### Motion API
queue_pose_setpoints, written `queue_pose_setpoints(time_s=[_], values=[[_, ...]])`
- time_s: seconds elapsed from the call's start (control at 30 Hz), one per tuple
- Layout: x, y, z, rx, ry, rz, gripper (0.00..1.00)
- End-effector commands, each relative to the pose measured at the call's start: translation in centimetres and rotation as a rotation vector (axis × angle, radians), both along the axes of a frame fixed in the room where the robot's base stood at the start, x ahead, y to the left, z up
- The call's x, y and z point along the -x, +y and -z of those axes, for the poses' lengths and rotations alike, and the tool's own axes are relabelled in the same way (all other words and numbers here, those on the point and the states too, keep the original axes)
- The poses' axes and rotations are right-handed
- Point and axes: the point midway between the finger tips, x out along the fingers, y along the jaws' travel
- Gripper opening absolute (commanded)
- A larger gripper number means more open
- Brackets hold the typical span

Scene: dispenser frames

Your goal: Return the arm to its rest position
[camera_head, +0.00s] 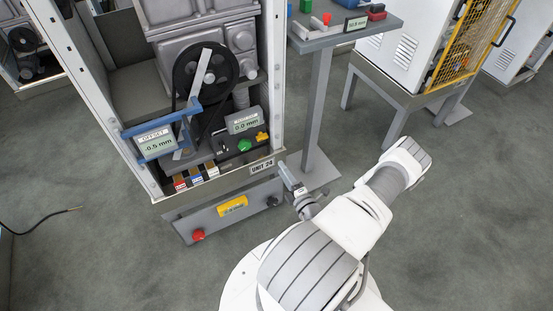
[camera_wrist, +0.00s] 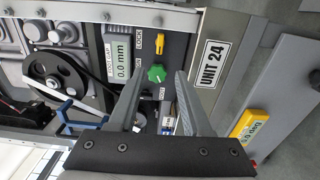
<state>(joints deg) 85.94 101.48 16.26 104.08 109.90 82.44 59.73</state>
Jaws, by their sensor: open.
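My white and grey arm (camera_head: 375,200) is folded out over my base, at the lower right of the head view. My gripper (camera_head: 288,176) is in front of the open machine's right corner, near the unit label. In the wrist view my gripper (camera_wrist: 160,78) has its two grey fingers spread apart, with nothing between them. The machine's green knob (camera_wrist: 157,73) shows beyond the fingertips. The gripper looks clear of the machine, though the exact gap is hard to tell.
The open machine (camera_head: 275,80) holds a black pulley wheel (camera_head: 205,75), a blue-framed display (camera_head: 155,142) and a green knob (camera_head: 244,145). A low grey panel (camera_head: 215,212) stands in front. A grey pedestal table (camera_head: 345,35) stands at the back right. The floor at right is free.

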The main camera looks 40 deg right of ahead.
Motion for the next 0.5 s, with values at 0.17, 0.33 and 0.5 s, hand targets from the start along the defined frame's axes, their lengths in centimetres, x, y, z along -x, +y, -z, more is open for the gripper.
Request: queue_pose_setpoints(time_s=[0.17,0.33,0.5], values=[[1.19,0.27,-0.03,0.0,-0.001,0.002,0.49],[1.29,0.32,0.0,0.0,-0.001,0.001,0.49],[1.26,0.31,0.0,0.0,-0.001,0.001,0.49]])
